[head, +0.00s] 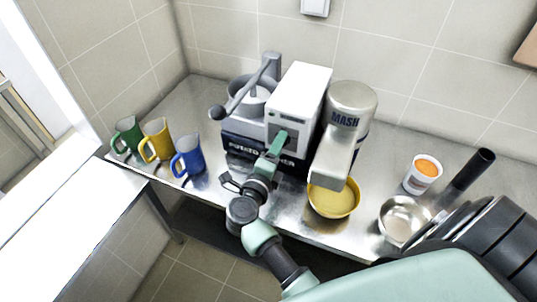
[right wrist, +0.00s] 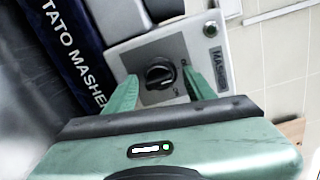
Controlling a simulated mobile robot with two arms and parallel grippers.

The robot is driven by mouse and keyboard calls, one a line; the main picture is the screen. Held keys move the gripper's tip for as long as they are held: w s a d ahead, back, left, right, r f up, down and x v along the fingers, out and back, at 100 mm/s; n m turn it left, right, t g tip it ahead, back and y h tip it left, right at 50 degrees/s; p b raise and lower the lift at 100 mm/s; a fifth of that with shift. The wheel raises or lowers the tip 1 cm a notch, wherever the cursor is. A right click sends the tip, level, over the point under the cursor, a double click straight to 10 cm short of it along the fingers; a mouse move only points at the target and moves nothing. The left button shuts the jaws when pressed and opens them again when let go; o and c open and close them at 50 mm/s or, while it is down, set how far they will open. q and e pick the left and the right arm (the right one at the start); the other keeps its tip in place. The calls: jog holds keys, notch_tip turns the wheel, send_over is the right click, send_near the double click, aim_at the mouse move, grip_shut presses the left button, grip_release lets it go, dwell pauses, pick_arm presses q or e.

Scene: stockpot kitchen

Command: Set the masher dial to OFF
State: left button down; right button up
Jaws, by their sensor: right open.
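The potato masher (head: 304,84) stands on the steel counter, a white housing on a dark blue base. Its black round dial (right wrist: 160,74) sits on a grey panel in the right wrist view, with small marks around it too blurred to read; I cannot tell which mark it points to. In the head view the dial is hidden behind my right gripper (head: 278,143). My right gripper's open fingers (right wrist: 158,80) stand on either side of the dial in the right wrist view, and contact with it cannot be told. My left gripper is not in view.
Green (head: 127,135), yellow (head: 156,140) and blue (head: 188,156) mugs stand at the left. A yellow bowl (head: 333,203) sits under the MASH cylinder (head: 351,100). An orange-filled cup (head: 422,174) and a metal pan (head: 404,219) are at the right.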

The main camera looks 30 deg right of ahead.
jog(key=s+a+m+t+b, duration=0.1)
jog(key=s+a+m+b, duration=0.5)
jog(key=m+b, duration=1)
jog(key=w+a+r+n+t, duration=0.35)
jog(key=n+t, duration=0.35)
jog(key=n, duration=0.4)
jog(key=w+a+f+n+t+y, duration=0.2)
jog(key=a+n+t+y, duration=0.2)
jog(key=a+n+y, duration=0.55)
jog(key=a+f+n+g+y, duration=0.2)
jog(key=f+n+g+y, duration=0.2)
jog(key=f+n, duration=0.6)
jog(key=s+a+f+n+g+y+p, duration=0.1)
jog(key=a+f+n+g+y, duration=0.1)
jog(key=f+n+y, duration=0.4)
jog(key=shift+s+f+n+g+p, duration=0.25)
jog(key=shift+f+n+g, duration=0.65)
jog(key=shift+f+n, duration=1.85)
